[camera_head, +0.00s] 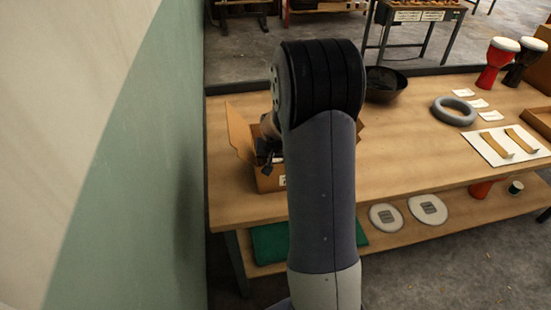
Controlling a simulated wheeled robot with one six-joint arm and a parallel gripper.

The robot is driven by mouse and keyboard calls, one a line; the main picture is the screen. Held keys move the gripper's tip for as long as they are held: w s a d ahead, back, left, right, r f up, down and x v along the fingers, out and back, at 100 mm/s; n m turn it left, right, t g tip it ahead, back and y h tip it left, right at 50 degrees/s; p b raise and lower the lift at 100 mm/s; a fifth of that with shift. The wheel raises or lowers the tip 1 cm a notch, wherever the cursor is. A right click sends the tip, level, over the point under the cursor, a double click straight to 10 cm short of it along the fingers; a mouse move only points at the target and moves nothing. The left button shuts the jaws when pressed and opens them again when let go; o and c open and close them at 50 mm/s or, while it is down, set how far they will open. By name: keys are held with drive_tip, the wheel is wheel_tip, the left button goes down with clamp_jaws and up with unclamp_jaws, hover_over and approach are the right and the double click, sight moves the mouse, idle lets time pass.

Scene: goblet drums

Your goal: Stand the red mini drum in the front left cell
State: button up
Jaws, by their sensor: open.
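A cardboard box (266,182) with raised flaps stands at the left end of the wooden table, largely hidden behind my arm. Its cells and contents cannot be made out. My gripper (267,163) is at the box's opening, small and dark, partly hidden by my arm. It is open; I see nothing held in it. A red goblet drum (492,70) with a white head stands upright at the table's far right, well away from my gripper. I cannot tell whether it is the mini drum.
A dark drum (522,66) stands beside the red one. A black bowl (383,86), grey ring (454,111) and white board (492,151) are on the table. Pale discs (428,208) lie on the lower shelf. A green wall (150,190) is close left. The table's middle is clear.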

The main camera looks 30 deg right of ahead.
drive_tip(key=v, duration=1.1)
drive_tip(key=shift+s+r, duration=0.2)
drive_tip(key=shift+r, duration=0.15)
